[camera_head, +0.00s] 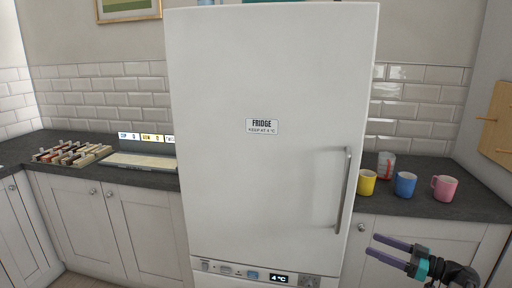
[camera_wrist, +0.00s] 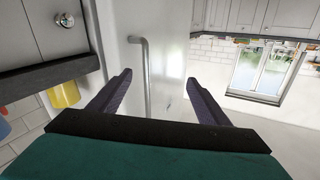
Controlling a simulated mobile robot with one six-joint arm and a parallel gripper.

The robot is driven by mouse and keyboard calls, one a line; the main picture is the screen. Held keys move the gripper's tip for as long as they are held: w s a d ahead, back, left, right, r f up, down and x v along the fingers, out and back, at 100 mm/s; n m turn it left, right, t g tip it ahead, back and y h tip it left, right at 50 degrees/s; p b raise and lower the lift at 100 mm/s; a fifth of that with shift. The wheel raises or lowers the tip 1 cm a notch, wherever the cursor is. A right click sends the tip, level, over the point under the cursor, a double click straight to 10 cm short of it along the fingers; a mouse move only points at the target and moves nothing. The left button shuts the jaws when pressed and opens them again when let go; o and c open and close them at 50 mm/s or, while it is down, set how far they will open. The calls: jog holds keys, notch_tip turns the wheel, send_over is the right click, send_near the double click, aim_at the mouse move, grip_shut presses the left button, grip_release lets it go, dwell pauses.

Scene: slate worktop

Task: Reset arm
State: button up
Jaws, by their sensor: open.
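My gripper (camera_head: 383,251) is at the lower right in the head view, in front of the cabinets right of the fridge. Its two purple fingers are spread apart with nothing between them. In the wrist view my gripper (camera_wrist: 162,98) also shows open, and the fridge handle appears beyond the fingers, apart from them. The white fridge (camera_head: 262,75) stands in the middle of the head view with its door shut. Its grey vertical handle (camera_head: 344,190) is on the door's right side.
A yellow mug (camera_head: 367,182), a blue mug (camera_head: 405,184) and a pink mug (camera_head: 445,188) stand on the dark worktop (camera_head: 472,206) at right. A rack of small items (camera_head: 72,153) and a labelled tray (camera_head: 140,161) lie on the left worktop. A wooden peg board (camera_head: 497,125) hangs at right.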

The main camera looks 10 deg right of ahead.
jog(key=w+a+f+g+y, duration=0.2)
jog(key=w+a+f+g, duration=0.15)
jog(key=a+f, duration=0.65)
jog(key=s+a+f+g, duration=0.25)
jog(key=a+f, duration=0.35)
jog(key=a, duration=0.4)
jog(key=s+a+f+n+g+h, duration=0.15)
jog(key=a+f+g, duration=0.25)
jog(key=a+f, duration=0.4)
jog(key=s+a+f+m+g, duration=0.1)
jog(key=s+a+f+g, duration=0.3)
jog(key=a, duration=0.7)
jog(key=s+a+f+g+h+p, duration=0.1)
jog(key=s+a+f+g+h, duration=0.25)
jog(key=s+f, duration=0.5)
jog(key=s+a+f+g+h, duration=0.2)
jog(key=s+a+f, duration=0.2)
jog(key=s+f, duration=0.5)
jog(key=s+d+f+m+h, duration=0.2)
jog(key=d+m+h, duration=0.1)
jog(key=d, duration=0.2)
jog(key=s+d+f+m+h, duration=0.2)
jog(key=s+d+m+h, duration=0.1)
jog(key=d, duration=0.3)
jog(key=shift+s+d+f+m+h, duration=0.15)
jog(key=shift+s+f+m+h, duration=0.15)
jog(key=shift+m+h, duration=0.35)
jog(key=shift+t, duration=0.25)
jog(key=shift+c, duration=0.4)
